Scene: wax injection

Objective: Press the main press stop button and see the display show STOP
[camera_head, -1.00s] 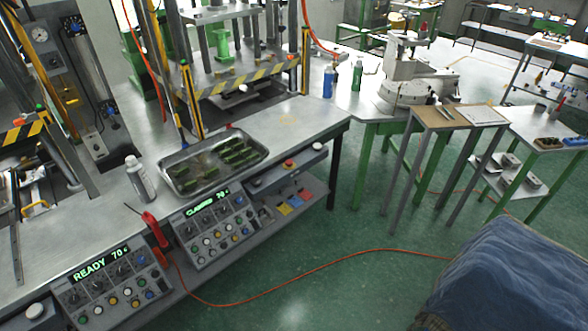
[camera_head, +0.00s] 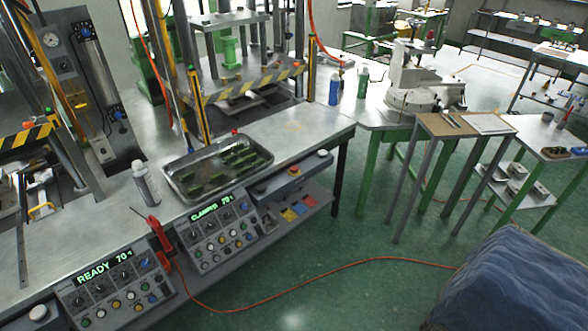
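The middle press (camera_head: 240,85), with yellow-black striped edges, stands at the back of the bench. The control panel (camera_head: 216,233) below it carries several knobs and coloured buttons. Its green display (camera_head: 211,208) appears to read CLAMPED 70. A red-orange button (camera_head: 293,170) sits on the bench front, right of this panel, with a pale button (camera_head: 322,154) farther right. No label tells which is the stop button. A second panel at the left has a display (camera_head: 105,267) reading READY 70. Neither of my grippers is in view.
A metal tray (camera_head: 184,200) with green pieces and a spray bottle (camera_head: 146,184) stand on the bench (camera_head: 310,128). A red-handled tool (camera_head: 157,236) stands between the panels. An orange hose (camera_head: 330,264) crosses the green floor. A blue cloth-covered bulk (camera_head: 520,285) fills the lower right.

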